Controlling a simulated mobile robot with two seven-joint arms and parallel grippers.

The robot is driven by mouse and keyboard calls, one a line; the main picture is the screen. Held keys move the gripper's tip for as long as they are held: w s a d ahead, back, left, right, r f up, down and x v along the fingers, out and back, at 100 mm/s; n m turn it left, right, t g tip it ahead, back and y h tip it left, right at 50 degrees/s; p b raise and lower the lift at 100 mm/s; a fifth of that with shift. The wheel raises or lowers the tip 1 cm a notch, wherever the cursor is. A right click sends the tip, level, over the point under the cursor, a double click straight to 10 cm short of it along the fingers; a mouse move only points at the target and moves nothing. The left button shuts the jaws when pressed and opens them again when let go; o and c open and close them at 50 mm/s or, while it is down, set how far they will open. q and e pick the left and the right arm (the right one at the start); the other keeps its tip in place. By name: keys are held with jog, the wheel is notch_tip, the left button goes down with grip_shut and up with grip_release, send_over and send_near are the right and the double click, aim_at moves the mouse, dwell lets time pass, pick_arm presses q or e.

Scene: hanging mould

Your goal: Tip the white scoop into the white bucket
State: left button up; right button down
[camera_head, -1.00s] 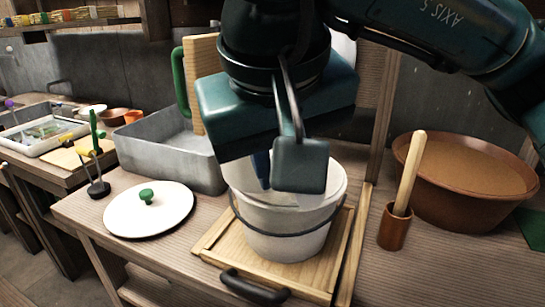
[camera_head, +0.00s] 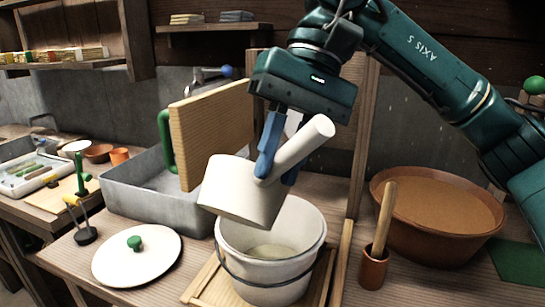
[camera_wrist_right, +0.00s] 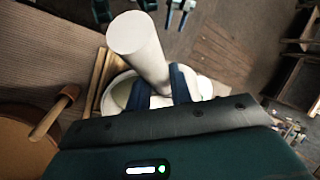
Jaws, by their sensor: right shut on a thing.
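The white scoop (camera_head: 240,192) is held tilted above the white bucket (camera_head: 262,262), its body over the bucket's left rim and its handle pointing up and right. My right gripper (camera_head: 270,165) is shut on the scoop near the base of the handle. In the right wrist view the scoop's handle (camera_wrist_right: 138,45) rises towards the camera between the blue fingers (camera_wrist_right: 160,88). The bucket holds pale contents at the bottom. I cannot see into the scoop. Its body hides part of the bucket's left rim. My left gripper is not in the head view.
The bucket stands on a wooden frame (camera_head: 205,283). A white lid with green knob (camera_head: 137,258) lies left. A grey metal basin (camera_head: 160,200) and upright wooden board (camera_head: 212,135) stand behind left. A brown bowl (camera_head: 440,235) and a cup with a pestle (camera_head: 373,268) are at right.

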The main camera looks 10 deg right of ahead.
jog(key=shift+w+d+r+g+y+p, duration=0.4)
jog(key=shift+w+d+g+y+p, duration=0.2)
jog(key=shift+w+g, duration=0.1)
jog(key=w+d+f+g+y+p, duration=0.1)
jog(key=w+d+f+g+y, duration=0.1)
jog(key=w+d+g+y, duration=0.2)
jog(key=shift+w+d+f+m+g+y+p, duration=0.15)
jog(key=shift+w+d+m+g+y+p, duration=0.35)
jog(key=shift+w, duration=0.55)
dwell(0.3)
